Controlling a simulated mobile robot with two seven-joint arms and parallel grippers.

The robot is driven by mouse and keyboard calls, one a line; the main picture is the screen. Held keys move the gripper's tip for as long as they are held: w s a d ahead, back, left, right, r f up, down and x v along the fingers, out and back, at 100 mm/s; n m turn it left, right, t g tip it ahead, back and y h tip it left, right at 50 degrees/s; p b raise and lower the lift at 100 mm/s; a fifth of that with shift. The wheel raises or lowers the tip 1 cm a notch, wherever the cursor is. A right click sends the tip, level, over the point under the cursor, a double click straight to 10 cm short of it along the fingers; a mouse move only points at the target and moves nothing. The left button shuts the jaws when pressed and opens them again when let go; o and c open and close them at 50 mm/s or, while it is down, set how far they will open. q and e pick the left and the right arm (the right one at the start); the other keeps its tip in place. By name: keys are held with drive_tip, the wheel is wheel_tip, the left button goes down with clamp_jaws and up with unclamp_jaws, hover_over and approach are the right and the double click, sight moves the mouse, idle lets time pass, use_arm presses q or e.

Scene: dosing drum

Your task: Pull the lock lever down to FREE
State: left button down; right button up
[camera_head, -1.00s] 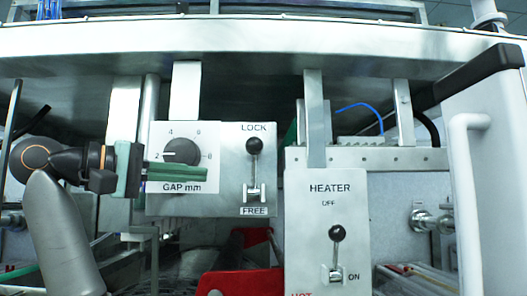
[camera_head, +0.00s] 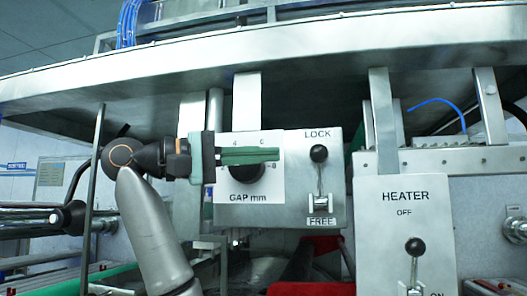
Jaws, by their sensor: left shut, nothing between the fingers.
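The lock lever (camera_head: 319,154) has a black ball on a thin metal stem and stands up, its ball just below the LOCK label. The FREE label (camera_head: 322,221) is at the bottom of its slot. My left gripper (camera_head: 277,154) comes in from the left with its green fingers shut and empty. In the picture its tips point right and end a little left of the lever's ball, apart from it. The fingers cover part of the GAP mm dial (camera_head: 247,172). My right gripper is not in view.
A HEATER panel (camera_head: 404,230) with its own black-ball lever (camera_head: 415,246) stands to the right and nearer. A metal beam (camera_head: 290,62) runs above the panels. Red parts (camera_head: 310,288) lie below. A thin dark post (camera_head: 93,200) stands left of my arm.

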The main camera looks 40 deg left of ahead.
sight(303, 153)
use_arm(q)
drive_tip(key=p+x, duration=0.1)
drive_tip(key=x, duration=0.6)
drive_tip(key=shift+w, duration=0.1)
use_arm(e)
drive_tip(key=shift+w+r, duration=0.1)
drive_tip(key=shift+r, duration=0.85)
use_arm(q)
drive_tip(key=shift+d+f, duration=0.1)
drive_tip(key=shift+d, duration=0.05)
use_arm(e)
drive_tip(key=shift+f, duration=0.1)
use_arm(q)
drive_tip(key=shift+s+m, duration=0.25)
drive_tip(key=shift+m, duration=0.15)
drive_tip(key=shift+b, duration=0.3)
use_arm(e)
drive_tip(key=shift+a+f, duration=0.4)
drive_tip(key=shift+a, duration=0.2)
use_arm(q)
drive_tip(key=shift+d, duration=0.15)
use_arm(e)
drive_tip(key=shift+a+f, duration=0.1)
